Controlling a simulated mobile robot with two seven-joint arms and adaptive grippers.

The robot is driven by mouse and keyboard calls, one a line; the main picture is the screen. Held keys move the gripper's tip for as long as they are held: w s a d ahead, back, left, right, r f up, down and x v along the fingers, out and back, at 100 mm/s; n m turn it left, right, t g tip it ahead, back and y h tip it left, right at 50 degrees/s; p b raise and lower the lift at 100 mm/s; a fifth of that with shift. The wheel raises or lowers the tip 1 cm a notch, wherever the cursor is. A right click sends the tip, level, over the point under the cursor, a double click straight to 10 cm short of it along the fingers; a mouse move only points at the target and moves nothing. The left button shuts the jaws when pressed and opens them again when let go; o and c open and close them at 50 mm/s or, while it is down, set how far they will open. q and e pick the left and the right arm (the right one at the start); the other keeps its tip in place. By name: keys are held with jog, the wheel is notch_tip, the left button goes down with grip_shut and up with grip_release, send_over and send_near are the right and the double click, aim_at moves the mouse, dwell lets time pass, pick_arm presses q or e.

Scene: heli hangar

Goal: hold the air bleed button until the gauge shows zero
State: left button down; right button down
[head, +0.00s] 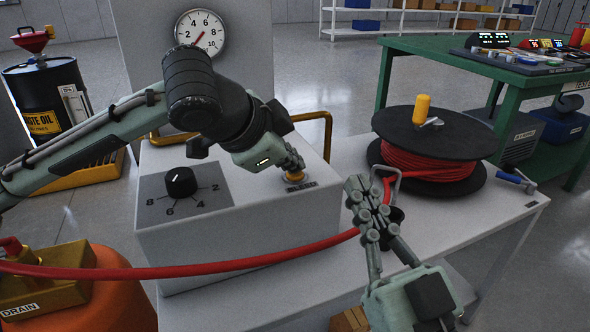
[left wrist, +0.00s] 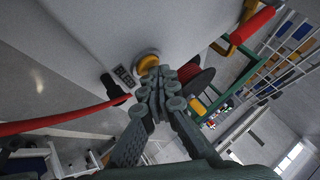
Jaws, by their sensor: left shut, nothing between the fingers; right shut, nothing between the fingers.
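The yellow-orange bleed button (head: 294,175) is on top of the light grey box (head: 230,248), beside a partly hidden label. It also shows in the left wrist view (left wrist: 148,60). My left gripper (head: 292,163) is shut and empty, its fingertips at the button, seemingly touching it; how far it is pressed I cannot tell. The round white gauge (head: 201,32) stands behind my left arm. Its needle seems to point to the lower left, near the low end of the scale. My right gripper (head: 368,200) is shut and empty, right of the box near the red hose.
A black reel (head: 436,135) with red hose stands on the table (head: 500,213). The hose (head: 230,263) crosses the box's front. A black knob (head: 181,182) is on the box. A yellow-railed frame (head: 322,115) is behind it. A green bench (head: 440,52) is at right.

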aim_at(293, 176)
pick_arm(q)
jog(key=shift+r+p, duration=0.85)
jog(key=shift+p, duration=0.35)
notch_tip(293, 176, up, 5)
jog(key=p, duration=0.6)
